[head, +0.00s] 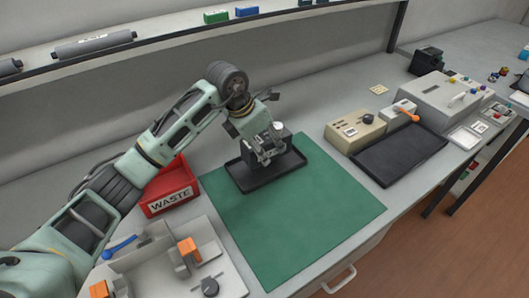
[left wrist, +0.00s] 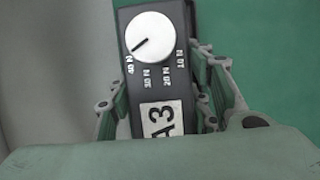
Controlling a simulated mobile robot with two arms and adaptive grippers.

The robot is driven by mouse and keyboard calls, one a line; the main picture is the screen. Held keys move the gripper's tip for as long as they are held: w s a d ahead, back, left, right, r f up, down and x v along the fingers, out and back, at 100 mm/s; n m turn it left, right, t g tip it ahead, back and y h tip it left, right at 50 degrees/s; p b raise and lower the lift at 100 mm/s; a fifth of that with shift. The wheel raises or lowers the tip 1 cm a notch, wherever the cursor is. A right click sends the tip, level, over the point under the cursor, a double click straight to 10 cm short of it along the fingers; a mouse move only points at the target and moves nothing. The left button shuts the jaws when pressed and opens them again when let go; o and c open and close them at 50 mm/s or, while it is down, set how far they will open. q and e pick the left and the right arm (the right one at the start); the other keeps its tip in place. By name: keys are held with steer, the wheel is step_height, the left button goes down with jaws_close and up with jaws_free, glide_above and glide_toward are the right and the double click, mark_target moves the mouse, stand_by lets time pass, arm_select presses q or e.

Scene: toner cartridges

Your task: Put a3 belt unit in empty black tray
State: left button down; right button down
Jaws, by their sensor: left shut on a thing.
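The A3 belt unit (left wrist: 150,75) is a dark block with a white dial and an "A3" label. It shows between the fingers of my left gripper (left wrist: 165,105) in the left wrist view. In the head view my left gripper (head: 268,150) is shut on the unit (head: 284,134), over a shallow black tray (head: 268,175) on the green mat. The gripper hides part of this tray, and I cannot tell whether the unit touches it. A second, larger black tray (head: 400,157) lies empty on the bench to the right. My right gripper is not in view.
A red WASTE bin (head: 170,200) stands left of the green mat (head: 310,220). A grey fixture with orange parts (head: 189,250) is at the front left. A beige box (head: 354,131) and grey device (head: 437,98) stand behind the larger tray. The mat's front is clear.

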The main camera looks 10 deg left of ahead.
arm_select(q)
step_height(320, 180, down, 3)
steer(key=shift+f+p, duration=0.15)
steer(key=shift+p, duration=0.25)
steer(key=shift+f, duration=0.45)
steer(key=c, duration=0.9)
jaws_free()
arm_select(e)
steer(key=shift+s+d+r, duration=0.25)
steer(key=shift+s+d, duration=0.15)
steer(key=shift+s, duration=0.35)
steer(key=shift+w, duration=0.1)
arm_select(q)
steer(key=shift+r, duration=0.2)
steer(key=b+v, duration=0.1)
steer(key=v, duration=1.1)
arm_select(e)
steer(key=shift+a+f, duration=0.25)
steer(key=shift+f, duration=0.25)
